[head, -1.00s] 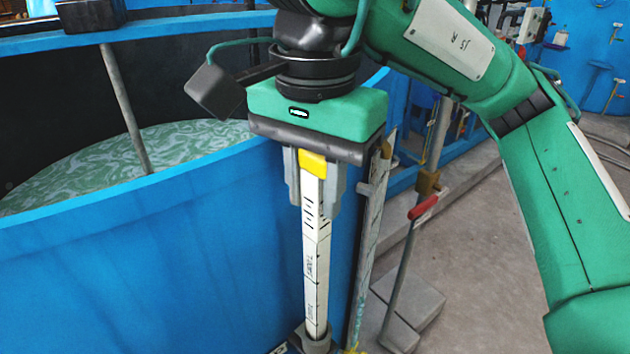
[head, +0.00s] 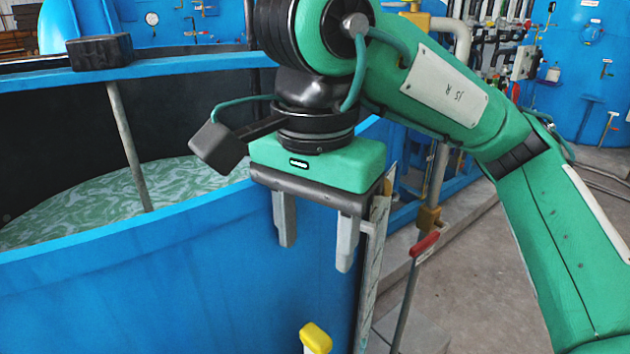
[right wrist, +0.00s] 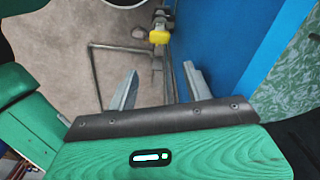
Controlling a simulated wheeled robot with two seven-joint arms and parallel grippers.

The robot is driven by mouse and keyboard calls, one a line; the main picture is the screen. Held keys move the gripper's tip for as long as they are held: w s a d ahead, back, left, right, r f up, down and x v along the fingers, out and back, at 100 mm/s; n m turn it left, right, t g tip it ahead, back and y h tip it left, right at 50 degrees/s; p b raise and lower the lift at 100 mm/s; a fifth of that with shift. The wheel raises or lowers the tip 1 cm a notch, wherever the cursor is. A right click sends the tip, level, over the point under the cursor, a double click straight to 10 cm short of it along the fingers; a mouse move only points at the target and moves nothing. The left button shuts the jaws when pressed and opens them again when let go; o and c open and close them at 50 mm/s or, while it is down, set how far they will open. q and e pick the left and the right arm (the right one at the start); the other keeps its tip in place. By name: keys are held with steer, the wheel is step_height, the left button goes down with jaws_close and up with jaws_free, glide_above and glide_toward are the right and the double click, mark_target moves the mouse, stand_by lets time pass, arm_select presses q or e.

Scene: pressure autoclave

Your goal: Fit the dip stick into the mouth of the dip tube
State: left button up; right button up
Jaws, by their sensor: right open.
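The dip stick's yellow cap (head: 315,338) shows at the bottom edge of the head view, with a little of its white shaft. The rest of the stick and the dip tube's mouth are below that view. My right gripper (head: 316,257) is open and empty above the cap, clearly apart from it, fingers pointing down. In the right wrist view the yellow cap (right wrist: 160,38) lies beyond the gap between the open fingers (right wrist: 159,86). A grey part around the stick's top is too small to make out. My left gripper is not in view.
The blue tank (head: 150,285) with green liquid (head: 110,200) stands close at left. A grey upright post (head: 371,270) and a red-handled lever (head: 424,245) are just right of the gripper. Concrete floor (head: 480,270) is open at right.

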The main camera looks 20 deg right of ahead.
steer(key=shift+r, duration=0.15)
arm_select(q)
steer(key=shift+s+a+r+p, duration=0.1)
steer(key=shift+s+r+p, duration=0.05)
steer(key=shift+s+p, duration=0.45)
arm_select(e)
step_height(320, 180, up, 14)
steer(key=shift+f, duration=0.25)
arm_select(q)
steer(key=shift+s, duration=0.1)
